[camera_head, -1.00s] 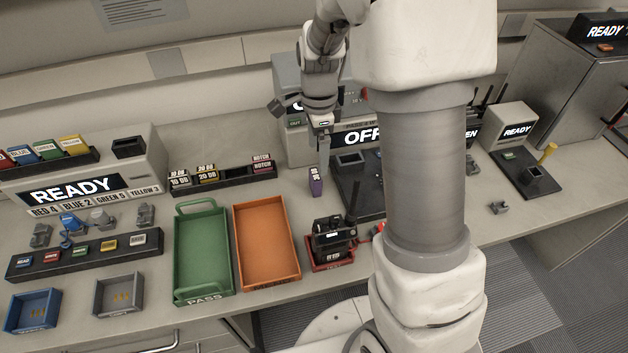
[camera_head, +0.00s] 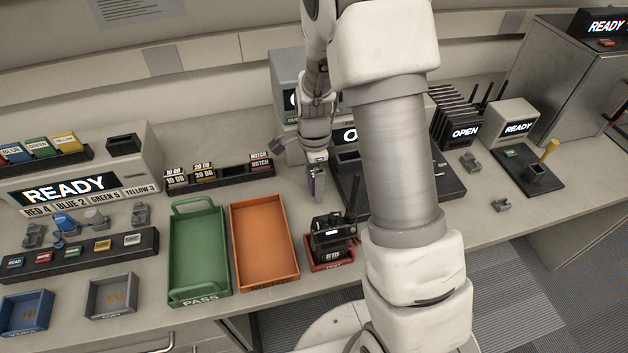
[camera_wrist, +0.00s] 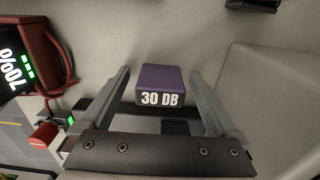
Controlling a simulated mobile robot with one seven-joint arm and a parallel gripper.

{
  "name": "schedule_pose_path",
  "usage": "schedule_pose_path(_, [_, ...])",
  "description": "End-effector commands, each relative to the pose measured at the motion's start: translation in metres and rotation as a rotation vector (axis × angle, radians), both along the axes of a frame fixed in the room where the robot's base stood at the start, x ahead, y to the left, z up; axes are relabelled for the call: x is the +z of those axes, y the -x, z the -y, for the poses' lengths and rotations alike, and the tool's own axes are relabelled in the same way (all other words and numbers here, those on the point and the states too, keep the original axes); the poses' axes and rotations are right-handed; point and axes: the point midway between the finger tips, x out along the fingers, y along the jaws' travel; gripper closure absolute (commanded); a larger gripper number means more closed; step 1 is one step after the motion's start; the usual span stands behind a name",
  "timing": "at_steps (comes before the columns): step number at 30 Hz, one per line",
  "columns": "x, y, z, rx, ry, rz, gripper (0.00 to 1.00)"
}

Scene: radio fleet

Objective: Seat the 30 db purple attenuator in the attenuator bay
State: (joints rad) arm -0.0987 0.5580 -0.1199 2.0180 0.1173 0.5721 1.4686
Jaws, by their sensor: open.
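The purple attenuator (camera_wrist: 160,78) shows its 30 DB label in the wrist view, between my two fingers with a gap on both sides. In the head view the purple attenuator (camera_head: 313,184) is at the bench right of the module rack, partly hidden by my fingers. My gripper (camera_head: 317,186) is open, pointing down around it; the open fingers (camera_wrist: 160,76) also show in the wrist view. A black fixture (camera_head: 346,197) stands just to the right, with a socket near its back, partly hidden by my arm. I cannot tell which opening is the attenuator bay.
A black rack (camera_head: 232,179) holds 10 DB, 20 DB and NOTCH modules, with an empty stretch between. A green PASS tray (camera_head: 183,291), an orange tray (camera_head: 281,283) and a radio in a red holder (camera_head: 331,266) stand in front. Bare bench surrounds the attenuator's left side.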

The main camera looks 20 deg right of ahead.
Motion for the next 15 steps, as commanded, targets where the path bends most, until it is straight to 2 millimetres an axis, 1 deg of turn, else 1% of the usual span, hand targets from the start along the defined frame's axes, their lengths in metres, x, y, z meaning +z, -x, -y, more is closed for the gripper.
schedule_pose_path(2, [0.0006,0.0,-0.0001,0.0,0.0,0.0,0.05])
schedule_pose_path(5, [0.0007,0.0,-0.0001,0.0,0.0,0.0,0.21])
schedule_pose_path(6, [0.0008,0.0,-0.0001,0.0,0.0,0.0,0.28])
schedule_pose_path(8, [0.0008,0.0,-0.0001,0.0,0.0,0.0,0.39])
schedule_pose_path(12, [0.0009,0.0,-0.0001,0.0,0.0,0.0,0.64])
schedule_pose_path(14, [0.0009,0.0,-0.0001,0.0,0.0,0.0,0.75])
schedule_pose_path(15, [0.0009,0.0,-0.0001,0.0,0.0,0.0,0.82])
